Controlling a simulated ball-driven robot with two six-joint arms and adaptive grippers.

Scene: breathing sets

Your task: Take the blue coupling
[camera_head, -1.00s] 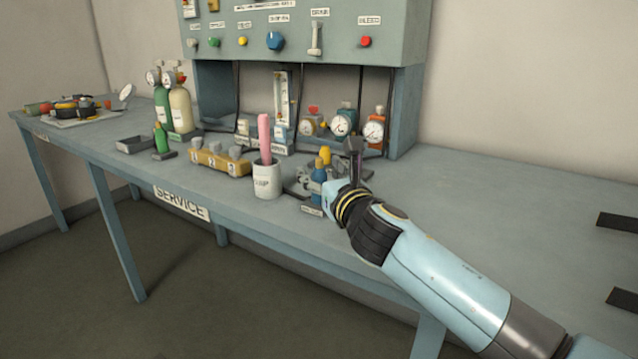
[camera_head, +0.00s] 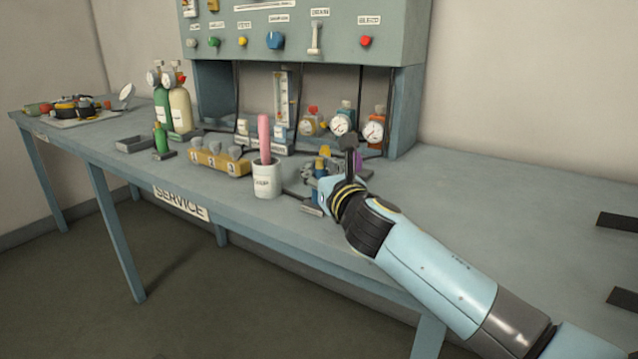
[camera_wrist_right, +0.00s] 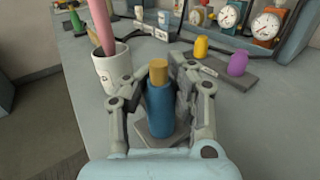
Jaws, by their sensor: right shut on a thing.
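The blue coupling (camera_wrist_right: 160,108) is a blue cylinder with a brass-coloured top. In the right wrist view it stands upright between the two fingers of my right gripper (camera_wrist_right: 160,92), which is shut on it. A small grey base (camera_wrist_right: 150,134) shows beneath it; I cannot tell whether the coupling still touches it. In the head view my right gripper (camera_head: 325,178) is at the workbench's front part, just right of the white cup, and its fingers and wrist mostly hide the coupling. My left gripper is not in view.
A white cup (camera_wrist_right: 111,72) with a pink rod stands close to the left finger. A yellow coupling (camera_wrist_right: 201,47) and a purple one (camera_wrist_right: 237,64) stand on a dark strip behind, to the right. Gauges (camera_head: 373,131) stand farther back.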

